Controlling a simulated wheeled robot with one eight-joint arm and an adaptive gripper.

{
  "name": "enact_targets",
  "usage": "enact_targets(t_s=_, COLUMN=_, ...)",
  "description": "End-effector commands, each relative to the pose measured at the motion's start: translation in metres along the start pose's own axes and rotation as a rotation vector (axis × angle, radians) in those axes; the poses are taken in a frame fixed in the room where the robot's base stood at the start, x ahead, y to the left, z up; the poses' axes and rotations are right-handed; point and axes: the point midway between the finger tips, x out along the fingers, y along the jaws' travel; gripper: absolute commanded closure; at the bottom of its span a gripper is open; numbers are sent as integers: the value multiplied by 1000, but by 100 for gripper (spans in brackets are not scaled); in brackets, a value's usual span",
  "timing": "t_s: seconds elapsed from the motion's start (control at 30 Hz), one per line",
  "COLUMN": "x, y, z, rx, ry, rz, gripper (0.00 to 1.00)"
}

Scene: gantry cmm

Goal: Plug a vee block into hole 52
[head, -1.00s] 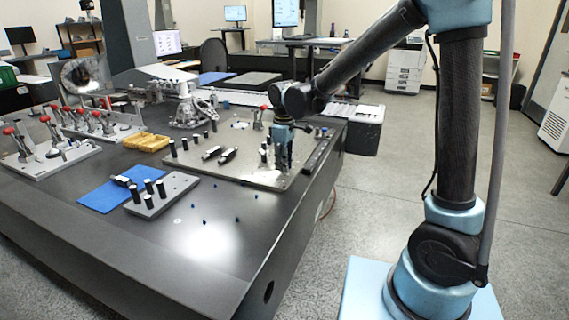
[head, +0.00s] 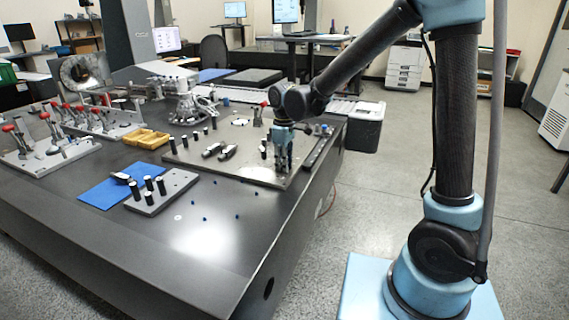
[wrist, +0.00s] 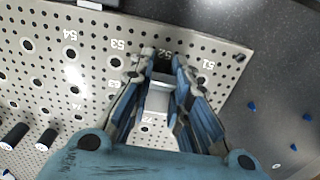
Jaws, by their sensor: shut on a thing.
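My gripper (wrist: 164,64) points down over the perforated grey fixture plate (wrist: 35,85), shut on a pale grey block (wrist: 159,96) that I take to be the vee block. In the wrist view the fingers stand on either side of the block. The label 52 shows partly between the fingertips. Hole 52 itself is hidden by the block and fingers, so I cannot tell whether the block is in it. Labels 53 and 51 show on either side. In the head view my gripper (head: 283,158) is at the plate's near right part; the block cannot be made out there.
Black knobbed pegs (wrist: 47,139) stand on the plate. Small blue pieces (wrist: 307,116) lie on the dark table beyond its edge. The head view shows a grey peg block (head: 170,196), a blue mat (head: 96,195), yellow trays (head: 146,139) and red-handled clamps (head: 14,128).

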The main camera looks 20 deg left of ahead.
Motion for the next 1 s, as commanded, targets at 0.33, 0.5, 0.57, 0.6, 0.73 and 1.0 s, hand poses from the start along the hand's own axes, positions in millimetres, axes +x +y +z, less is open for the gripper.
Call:
enact_targets(t_s=0.33, x=0, y=0, z=0, rx=0, ry=0, rz=0, gripper=60)
enact_targets(t_s=0.5, x=0, y=0, z=0, rx=0, ry=0, rz=0, gripper=60)
enact_targets(t_s=0.57, x=-1, y=0, z=0, rx=0, ry=0, rz=0, gripper=60)
enact_targets(t_s=0.6, x=-2, y=0, z=0, rx=0, ry=0, rz=0, gripper=60)
enact_targets(t_s=0.73, x=-11, y=0, z=0, rx=0, ry=0, rz=0, gripper=60)
enact_targets(t_s=1.0, x=-54, y=0, z=0, rx=0, ry=0, rz=0, gripper=60)
